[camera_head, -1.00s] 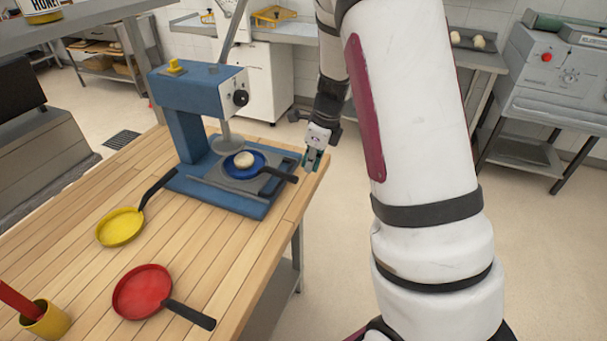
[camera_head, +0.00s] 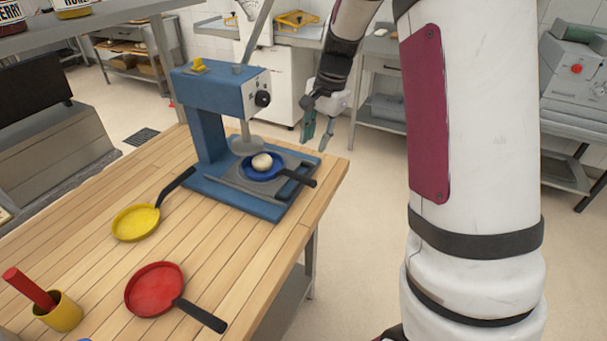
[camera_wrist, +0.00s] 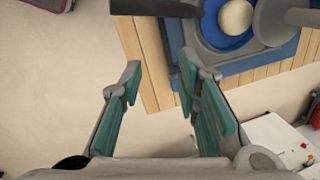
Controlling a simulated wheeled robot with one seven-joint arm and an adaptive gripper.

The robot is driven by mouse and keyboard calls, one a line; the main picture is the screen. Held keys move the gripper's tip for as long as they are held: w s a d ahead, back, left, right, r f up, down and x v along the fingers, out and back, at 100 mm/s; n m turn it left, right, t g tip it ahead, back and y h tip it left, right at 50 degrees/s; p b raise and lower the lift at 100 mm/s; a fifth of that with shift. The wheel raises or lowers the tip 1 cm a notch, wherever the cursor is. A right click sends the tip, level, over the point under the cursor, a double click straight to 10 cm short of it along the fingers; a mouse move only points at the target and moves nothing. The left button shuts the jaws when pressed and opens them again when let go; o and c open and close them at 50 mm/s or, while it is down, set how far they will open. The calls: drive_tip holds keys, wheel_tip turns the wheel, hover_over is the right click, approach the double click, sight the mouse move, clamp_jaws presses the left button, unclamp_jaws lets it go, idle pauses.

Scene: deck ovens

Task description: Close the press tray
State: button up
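The blue press (camera_head: 213,100) stands on the wooden table, with a lever at its top and a round grey plate (camera_head: 248,145) under its head. Its grey tray (camera_head: 240,181) sits at the base, extending toward the front right. On the tray rests a blue pan (camera_head: 247,173) with a pale dough ball (camera_head: 262,162) in it; the pan's dark handle points toward the table's right edge. The wrist view also shows the dough ball (camera_wrist: 236,17) and the press base. My gripper (camera_head: 319,140) is open and empty, beyond the table's right edge, apart from the tray and handle.
A yellow pan (camera_head: 135,222), a red pan (camera_head: 154,290) and a yellow cup (camera_head: 60,314) with a red stick are on the table's left and front. Open floor lies right of the table. A shelf with jars hangs at top left.

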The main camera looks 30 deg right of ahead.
drive_tip(key=n, duration=0.2)
approach(304, 174)
drive_tip(key=shift+n, duration=0.4)
drive_tip(key=f, duration=0.2)
drive_tip(key=a+f, duration=0.1)
drive_tip(key=f, duration=0.2)
drive_tip(key=s+a+f, duration=0.1)
drive_tip(key=f, duration=0.1)
drive_tip(key=shift+a+f+p, duration=0.2)
drive_tip(key=shift+f+p, duration=0.1)
drive_tip(key=shift+w, duration=0.1)
drive_tip(key=shift+c, duration=0.2)
clamp_jaws()
